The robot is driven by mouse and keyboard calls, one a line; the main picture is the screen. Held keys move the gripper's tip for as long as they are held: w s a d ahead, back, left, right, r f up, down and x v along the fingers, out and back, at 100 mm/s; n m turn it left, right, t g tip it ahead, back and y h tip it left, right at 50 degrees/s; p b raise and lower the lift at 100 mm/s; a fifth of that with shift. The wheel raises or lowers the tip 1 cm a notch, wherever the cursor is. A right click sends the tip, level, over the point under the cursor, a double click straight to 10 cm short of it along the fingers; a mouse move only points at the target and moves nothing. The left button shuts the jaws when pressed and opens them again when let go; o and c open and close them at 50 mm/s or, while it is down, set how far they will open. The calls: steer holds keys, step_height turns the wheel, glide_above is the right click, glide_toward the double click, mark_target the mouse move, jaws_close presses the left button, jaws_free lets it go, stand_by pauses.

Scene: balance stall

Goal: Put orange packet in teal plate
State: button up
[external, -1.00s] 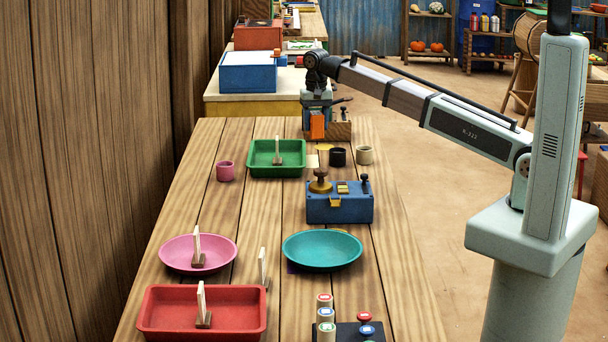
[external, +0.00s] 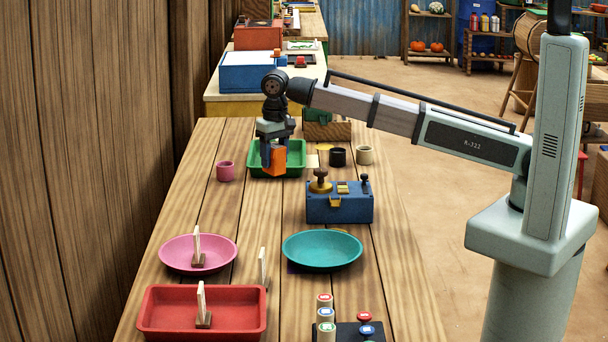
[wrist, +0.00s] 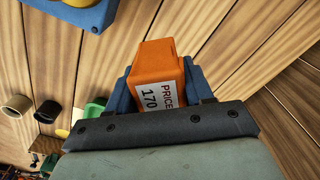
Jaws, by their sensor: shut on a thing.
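My gripper (external: 273,158) is shut on the orange packet (external: 274,162) and holds it up in front of the green tray (external: 298,171) in the external view. In the wrist view the orange packet (wrist: 157,77) sits between the blue fingers, with a white label reading "PRICE 170". The teal plate (external: 322,249) lies on the table nearer the camera, right of the pink plate, and looks empty. The packet is apart from the teal plate.
A blue box with knobs (external: 340,205) stands between my gripper's area and the teal plate, to the right. A pink plate (external: 170,255) and red tray (external: 160,325) hold upright cards. Small cups (external: 225,172) stand near the green tray. The table's middle left is clear.

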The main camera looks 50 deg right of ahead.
steer(key=s+a+n, duration=0.2)
steer(key=s+a, duration=0.6)
steer(key=s, duration=0.1)
steer(key=n, duration=0.4)
glide_above(322, 259)
steer(key=f, duration=0.1)
steer(key=shift+d+f, duration=0.1)
steer(key=shift+f, duration=4.7)
steer(key=shift+f, duration=0.1)
steer(key=o, duration=1.2)
steer(key=shift+c, duration=0.2)
